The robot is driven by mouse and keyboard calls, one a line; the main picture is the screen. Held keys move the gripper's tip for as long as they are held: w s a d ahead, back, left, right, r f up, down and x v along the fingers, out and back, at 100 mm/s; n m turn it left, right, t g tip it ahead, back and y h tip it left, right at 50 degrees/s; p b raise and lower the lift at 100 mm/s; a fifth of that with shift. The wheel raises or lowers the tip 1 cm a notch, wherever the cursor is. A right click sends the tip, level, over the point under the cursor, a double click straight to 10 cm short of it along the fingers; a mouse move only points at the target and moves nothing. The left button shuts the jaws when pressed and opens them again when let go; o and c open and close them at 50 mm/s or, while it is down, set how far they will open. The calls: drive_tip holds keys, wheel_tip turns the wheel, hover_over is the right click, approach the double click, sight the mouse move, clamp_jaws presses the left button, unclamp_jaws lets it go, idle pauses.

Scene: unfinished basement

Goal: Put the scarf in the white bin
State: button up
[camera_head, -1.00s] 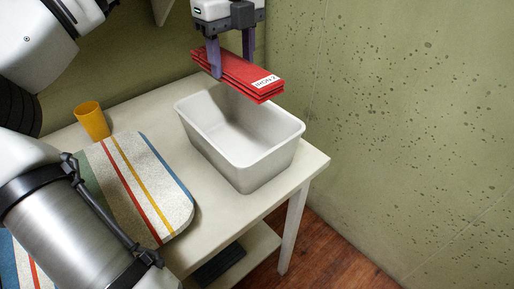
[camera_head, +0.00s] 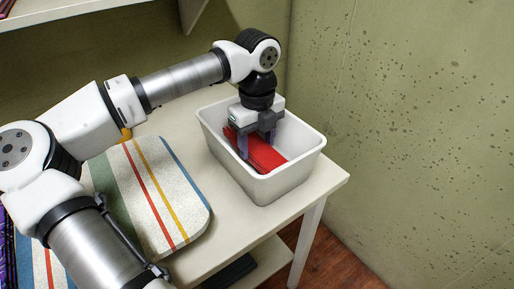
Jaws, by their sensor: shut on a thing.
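The red folded scarf (camera_head: 264,156) is inside the white bin (camera_head: 290,178), below its rim. My gripper (camera_head: 256,148) reaches down into the bin and is shut on the scarf, its fingers on either side of it. Part of the scarf is hidden by the gripper, and I cannot tell whether it touches the bin's floor. The bin stands upright on the cream table (camera_head: 224,222), near its right end.
A striped mat (camera_head: 150,190) lies on the table left of the bin. An orange cup (camera_head: 126,134) is mostly hidden behind my arm. A green wall (camera_head: 410,120) stands to the right. A dark item (camera_head: 230,272) lies on the lower shelf.

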sight(257, 146)
drive_tip(key=shift+f, duration=1.15)
drive_tip(key=shift+f, duration=0.2)
drive_tip(key=o, duration=1)
drive_tip(key=shift+r, duration=0.1)
wheel_tip(257, 146, up, 12)
drive_tip(key=shift+r, duration=0.15)
